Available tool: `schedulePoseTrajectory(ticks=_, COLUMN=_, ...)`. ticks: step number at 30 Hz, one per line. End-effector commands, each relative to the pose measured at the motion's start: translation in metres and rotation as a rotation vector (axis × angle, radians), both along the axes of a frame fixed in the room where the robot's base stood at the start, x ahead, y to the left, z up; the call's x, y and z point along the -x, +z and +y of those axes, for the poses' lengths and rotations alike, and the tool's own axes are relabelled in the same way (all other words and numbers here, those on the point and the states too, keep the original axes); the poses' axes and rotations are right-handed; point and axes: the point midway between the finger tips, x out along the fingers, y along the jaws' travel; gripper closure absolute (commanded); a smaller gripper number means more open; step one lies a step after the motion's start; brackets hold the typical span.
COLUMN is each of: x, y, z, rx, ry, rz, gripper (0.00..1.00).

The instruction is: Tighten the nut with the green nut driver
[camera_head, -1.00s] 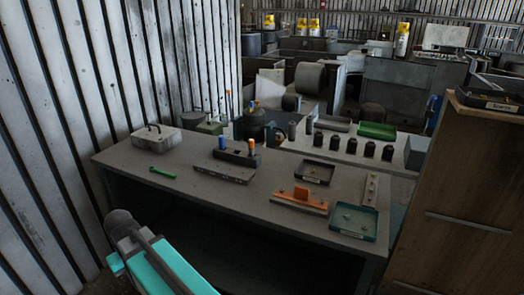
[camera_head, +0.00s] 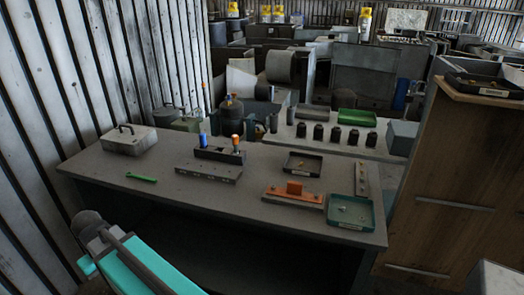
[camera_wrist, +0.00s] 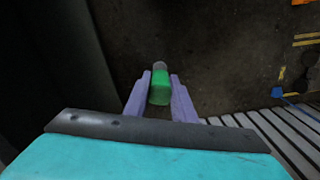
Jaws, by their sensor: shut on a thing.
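In the wrist view my gripper (camera_wrist: 160,76) has its two purple fingers on either side of a green cylindrical handle with a grey end, the green nut driver (camera_wrist: 160,90). The fingers are shut on it, and it hangs over dark floor. The head view shows part of my arm at the lower left, but not my gripper or the driver. On the table (camera_head: 110,168), a dark rack (camera_head: 219,155) holds a blue-handled tool (camera_head: 203,139) and an orange-handled tool (camera_head: 235,143). I cannot make out which small part is the nut.
A grey box (camera_head: 128,140) and a green wrench (camera_head: 141,177) lie at the table's left. An orange fixture (camera_head: 293,194), a dark tray (camera_head: 303,164) and a teal tray (camera_head: 350,222) are at its right. A wooden cabinet (camera_head: 460,190) stands right of the table.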

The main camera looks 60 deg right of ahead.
Motion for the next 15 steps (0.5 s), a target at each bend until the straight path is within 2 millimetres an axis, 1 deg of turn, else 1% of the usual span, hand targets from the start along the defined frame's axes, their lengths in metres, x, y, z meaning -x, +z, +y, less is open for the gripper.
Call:
schedulePoseTrajectory(ticks=4, x=0.000, y=0.000, z=0.004, rx=0.000, ry=0.005, rz=0.000, gripper=1.00)
schedulePoseTrajectory(ticks=8, x=-0.001, y=0.001, z=0.003, rx=0.000, ry=0.006, rz=0.000, gripper=1.00)
schedulePoseTrajectory(ticks=11, x=-0.003, y=0.004, z=-0.003, rx=0.000, ry=0.001, rz=-0.001, gripper=1.00)
schedulePoseTrajectory(ticks=15, x=-0.008, y=0.013, z=-0.023, rx=0.000, ry=-0.018, rz=-0.001, gripper=1.00)
